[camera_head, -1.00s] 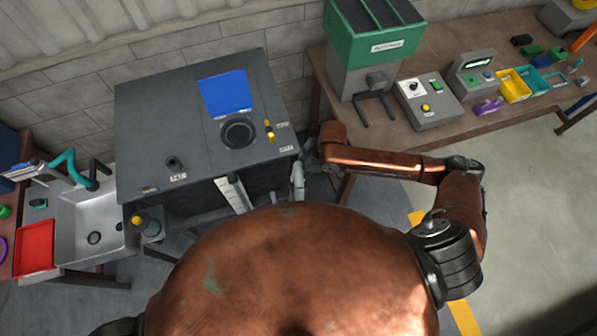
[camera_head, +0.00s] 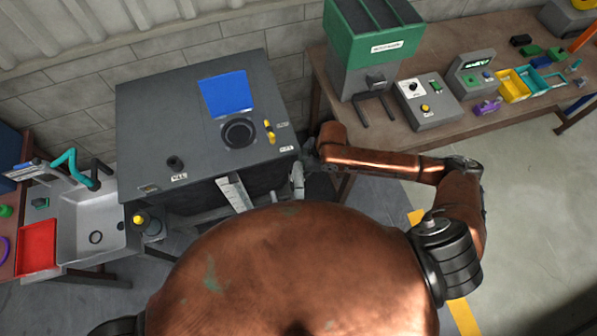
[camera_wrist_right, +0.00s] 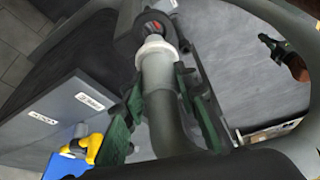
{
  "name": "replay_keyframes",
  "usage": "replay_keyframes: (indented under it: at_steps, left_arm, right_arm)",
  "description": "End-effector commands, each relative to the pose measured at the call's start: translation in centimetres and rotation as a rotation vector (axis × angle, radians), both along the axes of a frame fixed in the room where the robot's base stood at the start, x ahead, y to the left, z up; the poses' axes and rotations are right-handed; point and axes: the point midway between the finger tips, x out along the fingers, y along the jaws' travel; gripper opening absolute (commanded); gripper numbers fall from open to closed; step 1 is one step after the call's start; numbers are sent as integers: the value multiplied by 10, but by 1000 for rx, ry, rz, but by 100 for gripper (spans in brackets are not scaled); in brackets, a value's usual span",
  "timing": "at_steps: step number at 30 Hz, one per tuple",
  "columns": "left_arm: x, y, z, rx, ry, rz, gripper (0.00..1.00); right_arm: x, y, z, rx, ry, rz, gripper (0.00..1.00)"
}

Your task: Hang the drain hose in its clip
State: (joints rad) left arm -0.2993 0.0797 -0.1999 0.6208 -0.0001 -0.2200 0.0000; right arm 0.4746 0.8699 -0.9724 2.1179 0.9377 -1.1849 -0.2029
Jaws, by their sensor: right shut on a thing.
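The grey drain hose (camera_wrist_right: 160,95) with a pale collar runs between the green fingers of my right gripper (camera_wrist_right: 165,110) in the right wrist view. The gripper is shut on it. A dark ring sits around the narrower part beyond the collar; I cannot tell whether it is the clip. In the head view my right gripper (camera_head: 310,158) is at the right side of the dark grey machine cabinet (camera_head: 150,115), mostly hidden by its own arm. A pale piece (camera_head: 297,180), probably the hose, hangs just below it. My left gripper is not in view.
A sink (camera_head: 75,215) with a red tray (camera_head: 38,245) stands on the left. A workbench (camera_head: 450,120) with a green-topped hopper (camera_head: 375,30) and control boxes stands close on the right. The cabinet top carries a blue panel (camera_head: 225,93) and a yellow handle (camera_head: 268,130).

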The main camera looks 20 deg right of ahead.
Motion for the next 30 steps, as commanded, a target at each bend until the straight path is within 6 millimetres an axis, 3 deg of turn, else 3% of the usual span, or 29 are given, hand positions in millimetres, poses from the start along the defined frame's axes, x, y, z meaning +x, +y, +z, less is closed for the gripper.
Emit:
replay_keyframes:
  at_steps: [30]
  left_arm:
    - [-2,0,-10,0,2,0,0]
  right_arm:
    - [0,0,-29,0,0,0,0]
